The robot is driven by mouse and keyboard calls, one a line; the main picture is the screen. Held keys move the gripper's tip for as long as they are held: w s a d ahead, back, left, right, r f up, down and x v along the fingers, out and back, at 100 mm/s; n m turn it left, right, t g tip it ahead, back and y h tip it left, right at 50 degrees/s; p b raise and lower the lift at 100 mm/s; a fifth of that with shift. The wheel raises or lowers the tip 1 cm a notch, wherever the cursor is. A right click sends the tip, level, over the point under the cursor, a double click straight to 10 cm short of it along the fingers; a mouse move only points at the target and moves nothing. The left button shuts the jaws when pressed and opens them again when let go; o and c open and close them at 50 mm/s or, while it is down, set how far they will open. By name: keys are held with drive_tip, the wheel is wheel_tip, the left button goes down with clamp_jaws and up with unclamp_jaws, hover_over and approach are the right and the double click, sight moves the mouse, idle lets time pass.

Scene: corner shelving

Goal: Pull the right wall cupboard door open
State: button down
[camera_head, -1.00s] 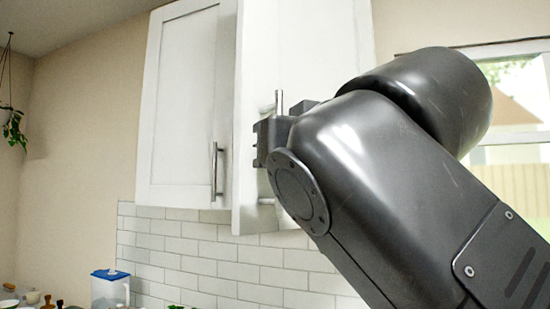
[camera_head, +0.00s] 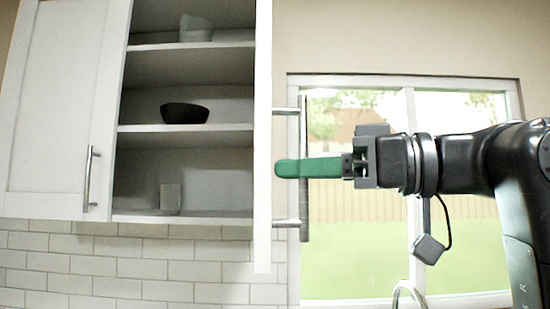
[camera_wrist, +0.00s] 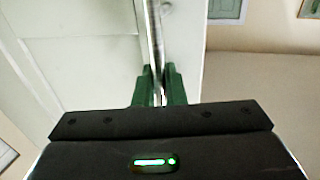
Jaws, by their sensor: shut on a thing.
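The right wall cupboard door (camera_head: 263,120) stands wide open, seen nearly edge-on in the head view. Its vertical bar handle (camera_head: 304,215) is on the side facing the window. My gripper (camera_head: 284,169), with green fingers, reaches in from the right and is shut on the handle's middle, which the fingers hide. In the wrist view the handle bar (camera_wrist: 154,40) runs down between the two green fingers (camera_wrist: 158,80), with the white door panel (camera_wrist: 80,75) behind. The open cupboard (camera_head: 190,128) shows its shelves.
A dark bowl (camera_head: 184,113) is on the middle shelf, a pale cup (camera_head: 170,197) on the bottom, and light dishware (camera_head: 195,30) on the top. The left door (camera_head: 60,110) is shut. A window (camera_head: 350,240) is behind my gripper. White tiles (camera_head: 130,262) run below.

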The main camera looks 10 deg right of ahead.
drive_tip(key=shift+d+r, duration=0.1)
drive_tip(key=shift+d, duration=0.1)
drive_tip(key=c, duration=1.6)
unclamp_jaws()
drive_tip(key=shift+o, duration=0.2)
drive_tip(key=v, duration=1.3)
drive_tip(key=shift+d, duration=0.4)
drive_tip(key=shift+a, duration=0.1)
drive_tip(key=x, duration=1.3)
drive_tip(key=shift+a, duration=0.45)
